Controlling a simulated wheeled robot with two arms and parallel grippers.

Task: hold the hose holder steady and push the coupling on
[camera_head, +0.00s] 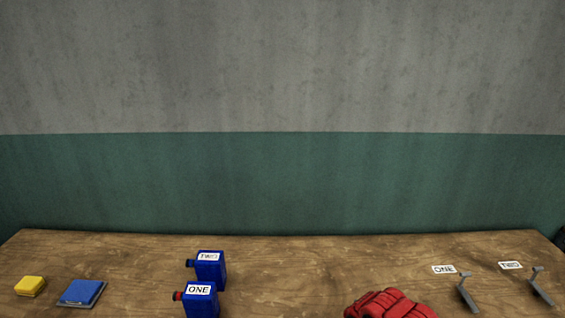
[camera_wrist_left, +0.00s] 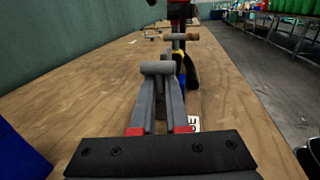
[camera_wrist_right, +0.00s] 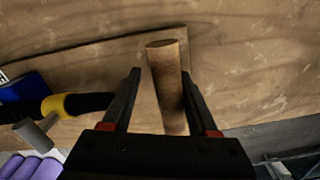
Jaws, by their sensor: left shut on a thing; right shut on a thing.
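In the left wrist view my left gripper (camera_wrist_left: 158,108) is shut on a grey T-shaped holder (camera_wrist_left: 158,67), whose round bar sits across the top between the fingertips. In the right wrist view my right gripper (camera_wrist_right: 160,88) is shut on a brown, wood-coloured cylinder (camera_wrist_right: 168,80); I cannot tell if this is the coupling. Neither gripper shows in the head view. There, two grey holders, the nearer (camera_head: 467,292) and the farther (camera_head: 541,286), stand at the right by labels ONE and TWO. Whether the cylinder touches a holder cannot be told.
Blue containers TWO (camera_head: 212,272) and ONE (camera_head: 201,304), a blue pad (camera_head: 80,292) and a yellow block (camera_head: 30,286) are on the bench's left. Red gloves (camera_head: 388,304) lie at front. A black piece with a yellow band (camera_wrist_right: 75,104) is left of my right gripper.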

